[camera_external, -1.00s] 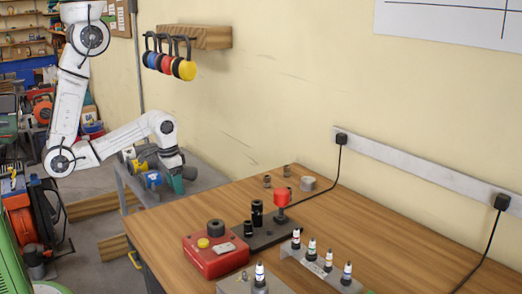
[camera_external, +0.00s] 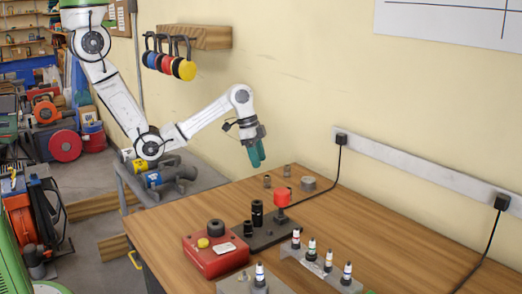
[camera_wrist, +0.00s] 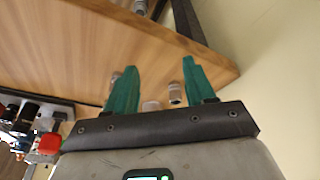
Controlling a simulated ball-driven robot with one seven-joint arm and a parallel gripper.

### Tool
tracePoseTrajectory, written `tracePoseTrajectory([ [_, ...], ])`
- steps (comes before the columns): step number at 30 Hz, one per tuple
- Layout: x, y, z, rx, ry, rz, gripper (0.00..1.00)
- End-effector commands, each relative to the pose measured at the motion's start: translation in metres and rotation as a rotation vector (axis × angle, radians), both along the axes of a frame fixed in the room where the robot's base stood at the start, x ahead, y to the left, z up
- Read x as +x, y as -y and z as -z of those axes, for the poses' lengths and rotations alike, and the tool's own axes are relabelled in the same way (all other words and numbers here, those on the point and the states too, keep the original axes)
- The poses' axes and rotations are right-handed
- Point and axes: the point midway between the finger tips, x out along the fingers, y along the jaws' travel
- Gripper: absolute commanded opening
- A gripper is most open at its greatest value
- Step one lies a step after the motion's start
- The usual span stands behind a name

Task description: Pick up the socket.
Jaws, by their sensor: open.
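Two small grey metal socket-like cylinders stand near the back of the wooden table: one nearer the wall (camera_external: 287,171) and one to its left (camera_external: 267,181). In the wrist view, one cylinder (camera_wrist: 175,92) shows beside the right finger, and another (camera_wrist: 115,77) is partly hidden behind the left finger. Which is the task's socket I cannot tell. My gripper (camera_external: 257,152) has teal fingers and hangs above the table's back left edge, to the left of the cylinders and apart from them. It is open and empty in the wrist view (camera_wrist: 161,68).
A wider grey cylinder (camera_external: 308,184) stands close by on the table. In front, a dark plate (camera_external: 270,238) bears black cylinders (camera_external: 257,213) and a red-topped piece (camera_external: 282,198). A red box (camera_external: 215,258) and racks of bottle-like pieces (camera_external: 320,264) are nearer. The wall (camera_external: 340,90) rises behind.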

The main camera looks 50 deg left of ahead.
Motion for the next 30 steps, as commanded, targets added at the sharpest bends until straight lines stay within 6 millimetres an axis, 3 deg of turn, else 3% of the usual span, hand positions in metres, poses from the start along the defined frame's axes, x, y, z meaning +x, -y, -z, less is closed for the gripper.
tracePoseTrajectory([
  [1,0.016,0.009,-0.009,0.004,0.01,0.077,0.54],
  [6,0.047,0.03,-0.042,0.017,0.016,0.302,0.54],
  [13,0.063,0.042,-0.067,0.028,0.019,0.448,0.54],
  [17,0.064,0.046,-0.059,0.027,0.017,0.461,0.54],
  [24,0.066,0.055,-0.025,0.027,0.017,0.459,0.54],
  [30,0.067,0.058,-0.013,0.028,0.019,0.458,0.54],
])
